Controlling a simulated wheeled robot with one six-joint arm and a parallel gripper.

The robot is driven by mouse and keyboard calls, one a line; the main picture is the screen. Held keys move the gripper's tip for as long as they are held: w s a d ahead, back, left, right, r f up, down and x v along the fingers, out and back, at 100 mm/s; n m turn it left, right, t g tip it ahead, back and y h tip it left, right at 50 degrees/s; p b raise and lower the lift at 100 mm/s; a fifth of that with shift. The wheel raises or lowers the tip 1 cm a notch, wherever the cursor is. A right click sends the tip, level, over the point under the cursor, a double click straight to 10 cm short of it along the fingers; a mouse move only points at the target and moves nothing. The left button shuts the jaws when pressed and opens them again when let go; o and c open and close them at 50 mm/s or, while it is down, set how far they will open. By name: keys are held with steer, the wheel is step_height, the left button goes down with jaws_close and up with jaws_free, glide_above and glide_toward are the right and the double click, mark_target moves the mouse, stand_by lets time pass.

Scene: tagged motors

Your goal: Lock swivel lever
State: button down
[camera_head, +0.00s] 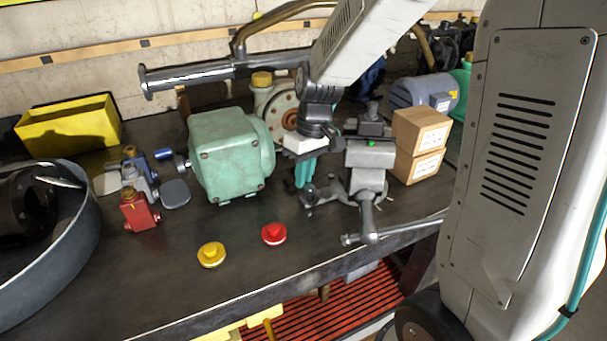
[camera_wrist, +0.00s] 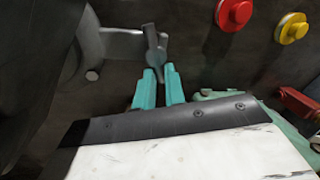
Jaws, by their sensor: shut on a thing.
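The grey bench vise (camera_head: 370,157) stands near the front edge of the dark workbench. Its swivel lever (camera_head: 308,197) is a small dark grey piece low on the left side of the vise. In the wrist view the lever (camera_wrist: 153,42) stands out beside a grey arm of the vise base. My gripper (camera_head: 304,184) points down at the left of the vise. Its teal fingers (camera_wrist: 159,76) are shut on the near end of the swivel lever, which is partly hidden between them.
A green motor housing (camera_head: 225,155) stands left of my gripper. A red knob (camera_head: 274,234) and a yellow knob (camera_head: 211,254) lie in front on the bench. Cardboard boxes (camera_head: 419,140) stand right of the vise.

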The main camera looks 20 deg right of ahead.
steer(key=m, duration=0.4)
steer(key=shift+s+d+t, duration=0.1)
steer(key=shift+d+t, duration=0.3)
steer(key=c, duration=1.5)
jaws_free()
